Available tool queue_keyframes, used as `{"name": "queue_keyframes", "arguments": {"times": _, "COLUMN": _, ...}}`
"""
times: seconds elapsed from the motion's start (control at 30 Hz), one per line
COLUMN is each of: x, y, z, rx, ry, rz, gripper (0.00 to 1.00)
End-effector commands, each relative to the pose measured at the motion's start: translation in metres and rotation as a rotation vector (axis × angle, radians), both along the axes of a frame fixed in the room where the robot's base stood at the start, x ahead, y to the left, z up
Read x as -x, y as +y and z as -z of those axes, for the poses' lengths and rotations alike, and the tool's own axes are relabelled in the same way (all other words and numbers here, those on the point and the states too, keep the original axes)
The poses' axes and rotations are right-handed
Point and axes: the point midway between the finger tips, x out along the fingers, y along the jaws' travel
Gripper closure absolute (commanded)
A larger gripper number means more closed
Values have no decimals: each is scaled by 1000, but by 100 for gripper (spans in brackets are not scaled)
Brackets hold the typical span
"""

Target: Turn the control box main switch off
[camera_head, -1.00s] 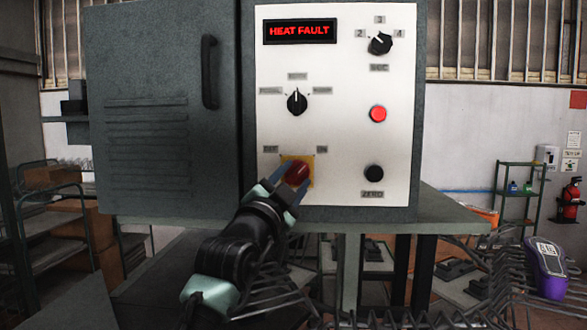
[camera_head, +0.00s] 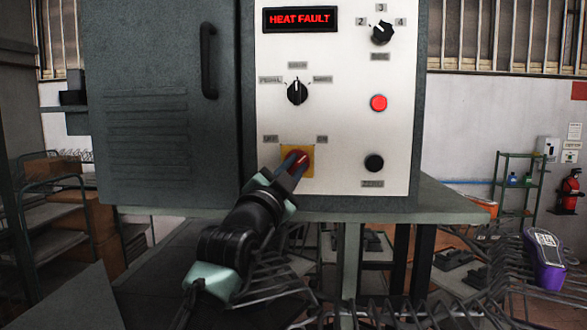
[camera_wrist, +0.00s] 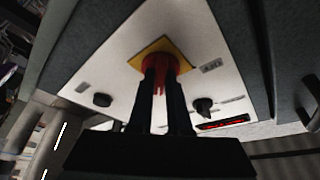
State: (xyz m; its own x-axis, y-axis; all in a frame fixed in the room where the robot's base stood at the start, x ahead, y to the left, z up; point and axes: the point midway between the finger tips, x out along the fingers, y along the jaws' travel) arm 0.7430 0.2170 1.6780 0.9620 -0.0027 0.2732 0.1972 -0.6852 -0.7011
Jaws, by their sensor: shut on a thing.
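The control box (camera_head: 150,120) is a dark grey cabinet with a white front panel (camera_head: 340,90). The main switch is a red knob (camera_head: 303,157) on a yellow square plate (camera_head: 309,171), low on the panel, below an OFF label (camera_head: 270,139) at left and an ON label (camera_head: 321,139) at right. My gripper (camera_head: 294,163) reaches it from the lower left and is shut on the knob. In the wrist view the red knob (camera_wrist: 161,62) sits between my two dark fingertips, which partly hide it. The knob's exact angle is hard to read.
A red HEAT FAULT display (camera_head: 300,19) is at the panel's top. A black selector (camera_head: 297,92), a numbered dial (camera_head: 382,33), a red light (camera_head: 378,103) and a black ZERO button (camera_head: 374,163) are nearby. A table edge (camera_head: 400,210) runs below the box.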

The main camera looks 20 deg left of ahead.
Motion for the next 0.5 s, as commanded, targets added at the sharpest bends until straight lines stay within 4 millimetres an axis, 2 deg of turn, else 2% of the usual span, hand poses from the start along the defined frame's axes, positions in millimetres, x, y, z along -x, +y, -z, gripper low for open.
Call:
{"name": "queue_keyframes", "arguments": {"times": 0.27, "x": -1, "y": -2, "z": 5, "rx": 104, "ry": -29, "rz": 3, "gripper": 100}}
{"name": "queue_keyframes", "arguments": {"times": 0.5, "x": -1, "y": -4, "z": 5, "rx": 293, "ry": -83, "rz": 4, "gripper": 100}}
